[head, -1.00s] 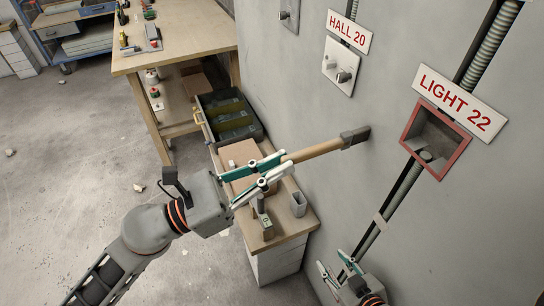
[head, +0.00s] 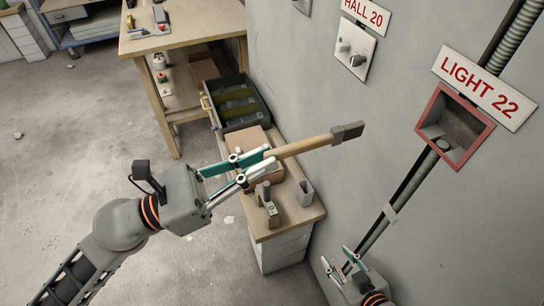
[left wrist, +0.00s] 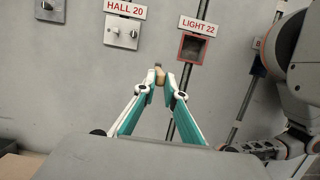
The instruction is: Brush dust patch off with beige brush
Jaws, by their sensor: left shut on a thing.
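My left gripper (head: 267,160) is shut on the handle of the beige brush (head: 305,146). The brush points right toward the wall, its dark grey head at the far end. It seems to stand clear of the wall, left of the red-framed wall box (head: 455,127) under the LIGHT 22 sign. In the left wrist view the brush (left wrist: 160,77) shows between the fingertips (left wrist: 161,82), nearly end-on. My right gripper (head: 340,263) is low by the wall, below the box, with its fingers apart and nothing seen between them. I cannot make out a dust patch.
A bench (head: 312,215) with a block, small parts and dark bins (head: 235,103) lies below the brush. A conduit (head: 405,190) runs down the wall from the box. The HALL 20 switch plate (head: 352,48) is up and left of the box. The floor at left is mostly clear.

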